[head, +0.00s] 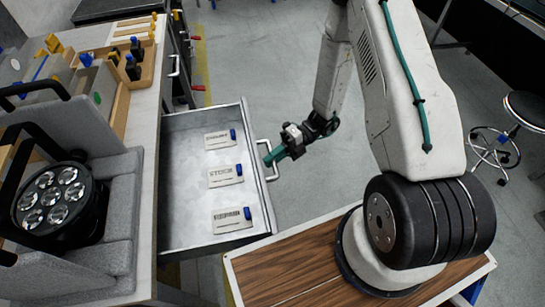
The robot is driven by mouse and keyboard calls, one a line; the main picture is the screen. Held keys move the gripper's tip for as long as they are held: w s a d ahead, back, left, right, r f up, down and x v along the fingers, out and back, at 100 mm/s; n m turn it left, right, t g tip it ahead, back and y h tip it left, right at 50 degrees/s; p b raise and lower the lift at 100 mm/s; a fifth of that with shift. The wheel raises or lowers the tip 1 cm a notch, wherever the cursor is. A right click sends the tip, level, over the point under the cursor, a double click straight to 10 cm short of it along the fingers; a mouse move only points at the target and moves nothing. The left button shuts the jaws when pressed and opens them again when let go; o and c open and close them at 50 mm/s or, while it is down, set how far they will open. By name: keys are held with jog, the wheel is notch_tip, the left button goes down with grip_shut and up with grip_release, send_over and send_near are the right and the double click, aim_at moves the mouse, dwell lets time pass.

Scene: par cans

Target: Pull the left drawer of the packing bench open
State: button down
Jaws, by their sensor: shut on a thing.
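The packing bench (146,140) stands at the left in the head view. Its drawer (180,236) is pulled well out to the right, and its metal floor shows. Three labelled cards (226,177), each with a blue clip or tag, lie in the drawer. The drawer's handle (274,172) is on its front edge. My gripper (269,160), with teal fingers, is shut on the handle near its upper part. The fingertips partly cover the handle.
A par can light (52,198) sits in grey foam on the bench top. A wooden tray (132,60) with small tagged items is behind it. Another bench handle (175,66) sticks out farther back. A black stool (524,108) stands at the right. Grey floor (260,60) is clear beyond the drawer.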

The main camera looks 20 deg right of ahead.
jog(key=shift+w, duration=0.15)
jog(key=c, duration=1.4)
grip_release()
jog(key=v, duration=0.8)
